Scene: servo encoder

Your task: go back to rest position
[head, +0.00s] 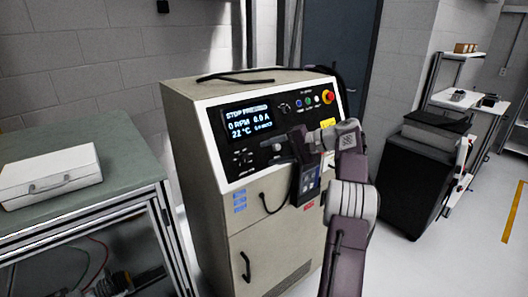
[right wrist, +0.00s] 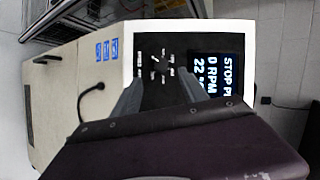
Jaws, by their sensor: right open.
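My right arm reaches up from the bottom of the head view. My right gripper (head: 272,147) is in front of the black control panel of the beige cabinet (head: 190,150), below and right of the lit display (head: 248,118). I cannot tell whether the fingertips touch the panel. My left gripper is not in view.
The display reads "STOP PRESSED", 0 RPM. A red emergency stop button (head: 327,97) is at the panel's upper right. A workbench (head: 120,150) with a white case (head: 50,177) stands left. A dark cart (head: 415,175) stands right, with open floor (head: 470,250) beside it.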

